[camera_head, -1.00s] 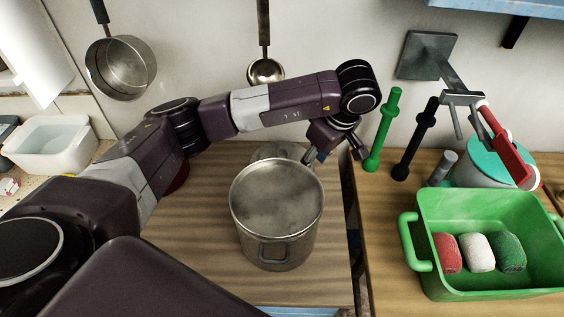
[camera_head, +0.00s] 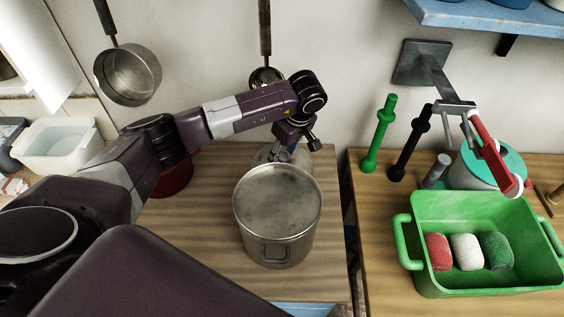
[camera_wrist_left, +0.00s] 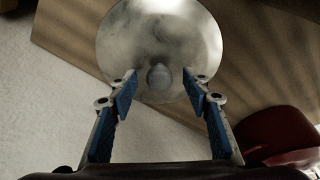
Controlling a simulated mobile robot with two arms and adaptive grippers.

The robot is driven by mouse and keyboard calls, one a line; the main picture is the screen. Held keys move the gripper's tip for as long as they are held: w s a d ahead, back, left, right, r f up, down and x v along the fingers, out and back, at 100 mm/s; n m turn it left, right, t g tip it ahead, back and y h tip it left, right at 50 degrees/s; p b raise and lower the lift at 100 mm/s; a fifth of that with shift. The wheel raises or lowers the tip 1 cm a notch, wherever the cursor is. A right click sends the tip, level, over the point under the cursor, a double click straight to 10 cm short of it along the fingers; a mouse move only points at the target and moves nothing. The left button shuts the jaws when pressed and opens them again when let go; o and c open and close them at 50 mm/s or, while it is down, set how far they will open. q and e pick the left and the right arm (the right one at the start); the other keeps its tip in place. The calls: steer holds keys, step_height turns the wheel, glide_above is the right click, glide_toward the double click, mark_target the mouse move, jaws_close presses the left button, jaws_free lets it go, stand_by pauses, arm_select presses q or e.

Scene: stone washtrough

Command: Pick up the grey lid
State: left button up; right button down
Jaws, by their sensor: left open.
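The grey lid (camera_wrist_left: 190,35) is a round metal disc with a small knob (camera_wrist_left: 158,76) at its middle, seen in the left wrist view. In the head view the lid (camera_head: 262,157) shows only partly, behind the metal pot (camera_head: 278,205) and beside my gripper. My left gripper (camera_wrist_left: 161,84) is open, with one blue-padded finger on each side of the knob in the picture. I cannot tell whether the fingers touch it. In the head view my left gripper (camera_head: 287,153) points down behind the pot, partly hidden. My right gripper is not in view.
The pot stands close in front of the lid. A dark red vessel (camera_head: 173,178) is left of it, partly behind my arm. A ladle (camera_head: 265,76) hangs on the wall behind. A green basin (camera_head: 455,285) stands right, across a gap. The wooden top (camera_head: 200,225) is clear left of the pot.

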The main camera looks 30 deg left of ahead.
arm_select(q)
steer(key=shift+f, duration=0.1)
steer(key=shift+c, duration=0.4)
jaws_close()
